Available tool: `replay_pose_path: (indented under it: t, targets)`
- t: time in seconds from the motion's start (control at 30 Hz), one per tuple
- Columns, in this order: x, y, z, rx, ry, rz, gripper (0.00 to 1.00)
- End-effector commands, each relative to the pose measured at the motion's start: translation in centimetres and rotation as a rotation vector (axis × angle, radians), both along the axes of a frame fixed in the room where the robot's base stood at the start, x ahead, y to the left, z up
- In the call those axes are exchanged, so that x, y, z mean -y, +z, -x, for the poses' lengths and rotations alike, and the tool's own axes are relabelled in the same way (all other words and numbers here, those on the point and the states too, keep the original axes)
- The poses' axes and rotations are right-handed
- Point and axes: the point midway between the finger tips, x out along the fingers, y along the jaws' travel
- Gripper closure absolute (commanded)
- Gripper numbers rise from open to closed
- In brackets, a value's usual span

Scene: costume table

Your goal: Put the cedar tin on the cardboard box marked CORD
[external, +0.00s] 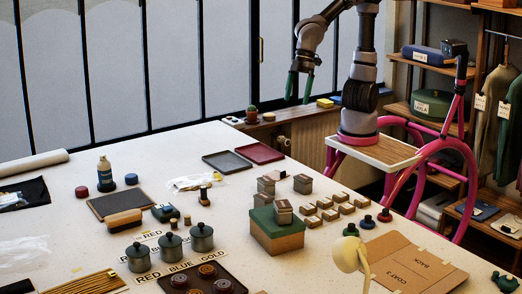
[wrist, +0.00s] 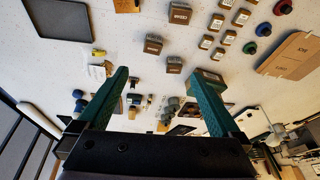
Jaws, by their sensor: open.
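Several small brown tins with grey lids stand mid-table, one (external: 303,184) at the right and another (external: 266,187) at the left. One more tin (external: 283,212) sits on the green top of a cardboard box (external: 277,240). In the wrist view, labelled tins show at the top (wrist: 180,13) and below it (wrist: 153,44); a green-topped box (wrist: 209,78) is partly behind a finger. The labels are too small to read, so I cannot tell which tin is cedar or which box says CORD. My gripper (external: 301,88) is open and empty, high beyond the table's far edge.
Three lidded pots (external: 170,247) stand in front left. A lamp (external: 348,254) rises near the green-topped box. Dark and red trays (external: 258,153) lie at the far edge.

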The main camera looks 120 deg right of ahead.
Motion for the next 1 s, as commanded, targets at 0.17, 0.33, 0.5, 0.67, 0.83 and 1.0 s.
replay_pose_path:
  t: [0.17, 0.33, 0.5, 0.67, 0.83, 1.0]
  targets:
    - [1.0, 4.4, 5.9, 0.113, -0.208, -0.162, 0.0]
    - [0.8, 6.2, 9.9, 0.194, -0.344, -0.249, 0.0]
    - [0.5, 6.6, 11.7, 0.229, -0.407, -0.285, 0.0]
    - [0.4, 6.6, 11.9, 0.233, -0.417, -0.29, 0.0]
    - [0.4, 6.6, 11.9, 0.233, -0.415, -0.29, 0.0]
    - [0.4, 6.7, 11.9, 0.233, -0.414, -0.289, 0.0]
